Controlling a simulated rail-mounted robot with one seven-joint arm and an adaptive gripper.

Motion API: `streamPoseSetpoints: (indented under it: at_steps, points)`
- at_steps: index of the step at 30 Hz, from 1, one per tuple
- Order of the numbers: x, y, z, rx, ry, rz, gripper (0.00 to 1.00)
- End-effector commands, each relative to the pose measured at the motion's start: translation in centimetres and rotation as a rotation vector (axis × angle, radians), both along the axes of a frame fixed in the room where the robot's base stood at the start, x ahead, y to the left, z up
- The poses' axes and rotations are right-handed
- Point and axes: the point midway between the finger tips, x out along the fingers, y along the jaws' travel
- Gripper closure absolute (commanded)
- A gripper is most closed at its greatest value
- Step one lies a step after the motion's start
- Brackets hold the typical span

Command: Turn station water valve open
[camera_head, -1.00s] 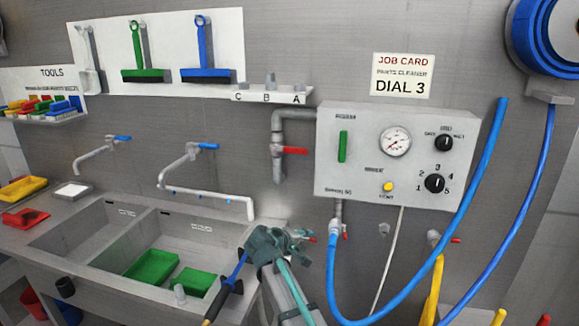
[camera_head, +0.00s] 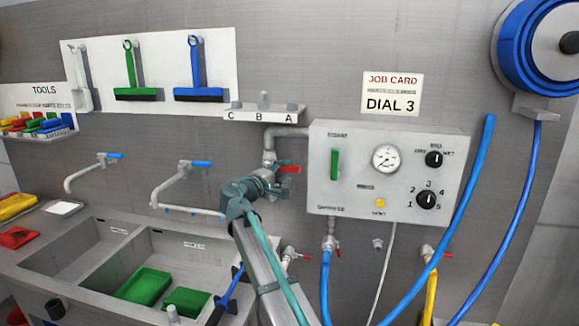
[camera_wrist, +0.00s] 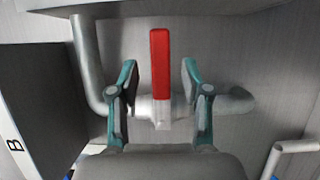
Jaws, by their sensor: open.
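The station water valve has a red lever handle (camera_head: 289,169) on the grey pipe left of the control box, in the head view. In the wrist view the red handle (camera_wrist: 160,62) stands between the fingers, with a gap on each side. My gripper (camera_head: 276,177) is at the valve, partly hiding its body and the pipe below. In the wrist view my gripper (camera_wrist: 158,85) is open, one teal finger left and one right of the handle. The handle points right in the head view. I cannot tell whether a finger touches the valve.
The control box (camera_head: 322,195) with gauge and dials is just right of my gripper. A shelf marked C, B, A (camera_head: 250,115) juts out above the pipe. A blue tap (camera_head: 200,164) and the sink (camera_head: 60,248) lie left. Blue hoses (camera_head: 470,205) hang at the right.

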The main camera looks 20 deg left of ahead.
Motion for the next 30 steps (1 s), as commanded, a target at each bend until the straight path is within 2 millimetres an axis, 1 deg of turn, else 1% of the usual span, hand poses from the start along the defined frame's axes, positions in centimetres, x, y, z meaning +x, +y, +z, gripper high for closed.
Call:
streamPoseSetpoints:
  at_steps: [1, 3, 7, 12, 19, 20, 21, 28, 30]
  points:
    - [0.9, -0.2, 0.2, 0.0, 0.001, -0.001, 0.52]
    - [1.8, -0.3, 0.2, 0.0, 0.001, 0.0, 0.52]
    - [3.0, -0.7, 0.1, 0.0, 0.001, -0.001, 0.52]
    - [3.5, -0.9, -0.1, 0.0, 0.001, 0.001, 0.52]
    - [3.5, -0.9, -0.1, 0.001, 0.001, 0.001, 0.52]
    - [3.5, -0.9, -0.1, 0.001, 0.001, 0.001, 0.55]
    - [3.5, -0.9, -0.1, 0.001, 0.001, 0.001, 0.62]
    - [3.5, -0.9, -0.1, 0.001, 0.001, 0.001, 1.0]
    - [3.5, -0.9, -0.1, 0.001, 0.001, 0.001, 1.0]
